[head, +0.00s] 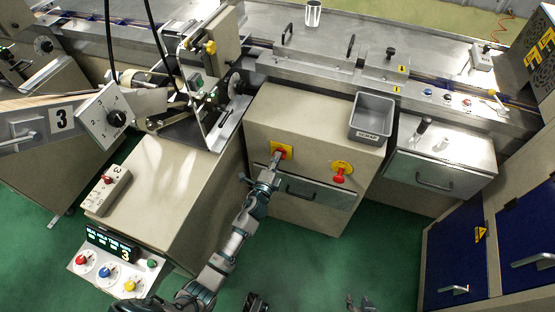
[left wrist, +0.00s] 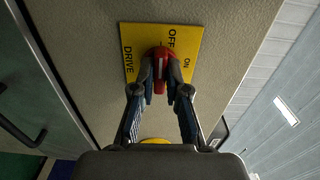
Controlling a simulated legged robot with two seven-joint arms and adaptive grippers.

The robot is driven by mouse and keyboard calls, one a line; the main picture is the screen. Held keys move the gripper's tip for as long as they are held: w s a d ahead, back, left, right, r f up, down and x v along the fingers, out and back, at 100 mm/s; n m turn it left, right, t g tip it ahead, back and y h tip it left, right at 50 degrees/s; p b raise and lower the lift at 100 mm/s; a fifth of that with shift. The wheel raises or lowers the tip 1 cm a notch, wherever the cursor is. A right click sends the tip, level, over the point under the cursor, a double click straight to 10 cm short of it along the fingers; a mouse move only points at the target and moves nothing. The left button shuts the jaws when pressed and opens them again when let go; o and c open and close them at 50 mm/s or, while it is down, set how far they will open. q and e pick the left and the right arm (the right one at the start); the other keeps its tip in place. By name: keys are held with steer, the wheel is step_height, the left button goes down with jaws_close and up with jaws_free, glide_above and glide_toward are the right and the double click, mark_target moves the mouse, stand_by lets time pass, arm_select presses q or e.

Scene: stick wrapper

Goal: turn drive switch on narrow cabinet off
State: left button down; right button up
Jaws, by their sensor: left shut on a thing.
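The drive switch is a red knob (left wrist: 158,54) on a yellow plate (left wrist: 137,38) marked DRIVE, OFF and ON. In the head view its plate (head: 287,148) sits on the upper front of the narrow beige cabinet (head: 315,125). My left gripper (head: 276,157) reaches up to it, and in the left wrist view its fingers (left wrist: 160,80) are shut around the red knob. The fingers hide part of the knob, so I cannot tell which label it points to. At the bottom edge of the head view, two fingertips of my right gripper (head: 307,302) show wide apart and empty.
A second red switch (head: 340,174) on a yellow plate is to the right on the same cabinet. Below is a drawer (head: 312,192) with a handle. A grey bin (head: 372,115) sits on the cabinet top. A control panel (head: 115,270) stands at left. The green floor in front is clear.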

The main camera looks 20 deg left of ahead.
arm_select(q)
steer(key=shift+a+f, duration=0.1)
steer(key=shift+a, duration=0.15)
steer(key=c, duration=1.2)
jaws_free()
steer(key=shift+a, duration=0.1)
steer(key=s, duration=1.2)
steer(key=shift+a+f, duration=0.1)
steer(key=shift+a, duration=0.15)
